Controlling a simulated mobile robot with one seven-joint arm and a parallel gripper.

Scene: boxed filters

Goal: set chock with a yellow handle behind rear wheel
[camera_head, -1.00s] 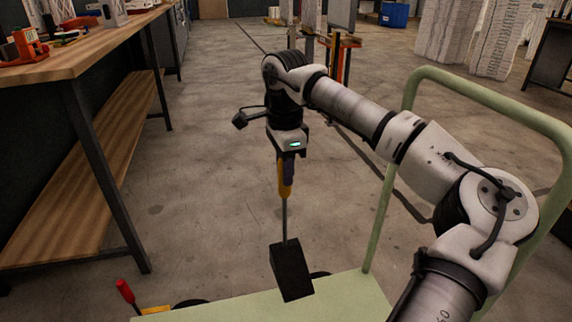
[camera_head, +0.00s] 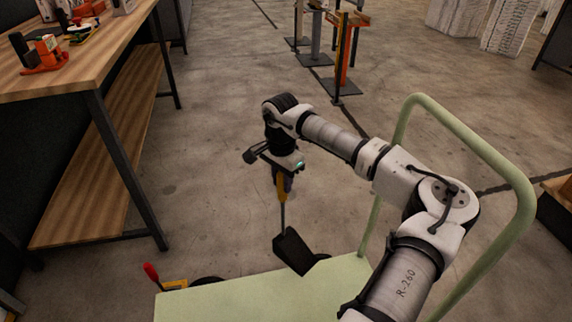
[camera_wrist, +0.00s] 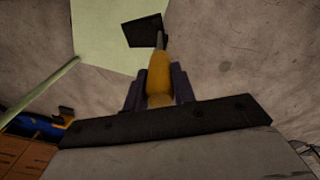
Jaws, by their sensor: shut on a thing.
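The chock (camera_head: 293,251) is a black wedge on a thin rod with a yellow handle (camera_head: 282,188). My gripper (camera_head: 282,180) is shut on the yellow handle, with the wedge hanging below it near the far edge of the pale green cart deck (camera_head: 250,300). In the wrist view the yellow handle (camera_wrist: 159,75) sits between my gripper's fingers (camera_wrist: 158,88), and the black wedge (camera_wrist: 144,31) shows beyond it against the green deck (camera_wrist: 105,30). A dark wheel (camera_head: 207,281) partly shows past the deck's edge. Another dark round shape shows beside the wedge, mostly hidden.
A red-handled lever (camera_head: 151,272) on a yellow piece (camera_head: 175,284) stands at the deck's left edge. The cart's green push rail (camera_head: 470,140) rises at right. A wooden workbench (camera_head: 85,75) stands at left. The concrete floor beyond the cart is clear up to several posts.

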